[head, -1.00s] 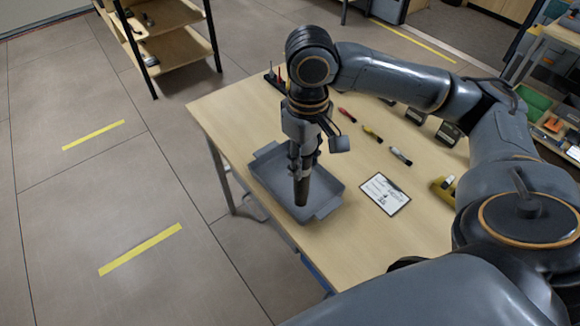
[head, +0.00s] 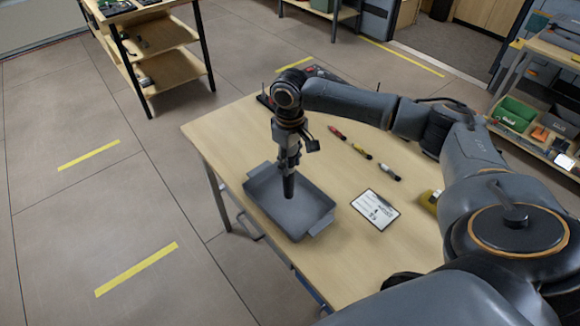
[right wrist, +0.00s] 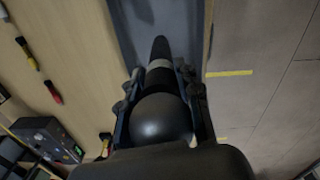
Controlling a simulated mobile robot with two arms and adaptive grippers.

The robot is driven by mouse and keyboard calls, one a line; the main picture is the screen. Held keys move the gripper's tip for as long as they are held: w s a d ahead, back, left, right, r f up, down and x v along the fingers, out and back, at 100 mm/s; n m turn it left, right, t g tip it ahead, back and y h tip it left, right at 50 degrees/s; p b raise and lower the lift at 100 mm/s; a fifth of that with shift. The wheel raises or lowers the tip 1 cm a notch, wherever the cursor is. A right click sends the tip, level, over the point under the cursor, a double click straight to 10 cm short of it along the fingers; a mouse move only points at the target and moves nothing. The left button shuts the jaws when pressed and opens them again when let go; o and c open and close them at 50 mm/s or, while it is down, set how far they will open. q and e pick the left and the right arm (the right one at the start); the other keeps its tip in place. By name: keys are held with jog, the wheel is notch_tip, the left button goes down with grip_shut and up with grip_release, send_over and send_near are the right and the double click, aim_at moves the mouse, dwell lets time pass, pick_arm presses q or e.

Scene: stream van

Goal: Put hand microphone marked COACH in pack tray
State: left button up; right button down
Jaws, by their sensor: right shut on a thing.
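The hand microphone (head: 288,188) is dark with a light band and a rounded end. It points downward from my right gripper (head: 287,168), which is shut on it. In the right wrist view the microphone (right wrist: 160,118) lies between the two fingers (right wrist: 160,95). Its marking is not readable. The grey pack tray (head: 308,222) stands on the near left of the table, and the microphone's lower end is over its inside; I cannot tell whether it touches the floor. My left gripper is not in view.
The wooden table (head: 345,262) also holds a red marker (head: 337,133), a yellow marker (head: 362,152), a black-and-white marker (head: 389,172) and a printed card (head: 375,209), all right of the tray. A yellow object (head: 431,200) is partly hidden by my arm. A shelf (head: 160,67) stands behind.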

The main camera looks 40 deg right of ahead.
aim_at(290, 170)
notch_tip(290, 170, down, 2)
jog(key=shift+f+p, duration=0.1)
jog(key=shift+p, duration=0.55)
jog(key=shift+f, duration=0.4)
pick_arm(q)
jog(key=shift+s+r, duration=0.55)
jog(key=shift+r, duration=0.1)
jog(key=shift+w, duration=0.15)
pick_arm(e)
jog(key=shift+f, duration=0.15)
jog(key=c, duration=0.9)
grip_release()
jog(key=shift+c, duration=0.2)
pick_arm(q)
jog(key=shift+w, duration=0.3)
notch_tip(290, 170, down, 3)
jog(key=b, duration=0.2)
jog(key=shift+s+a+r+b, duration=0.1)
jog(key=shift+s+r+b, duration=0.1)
jog(key=shift+b, duration=0.15)
pick_arm(e)
notch_tip(290, 170, up, 12)
jog(key=shift+r, duration=0.15)
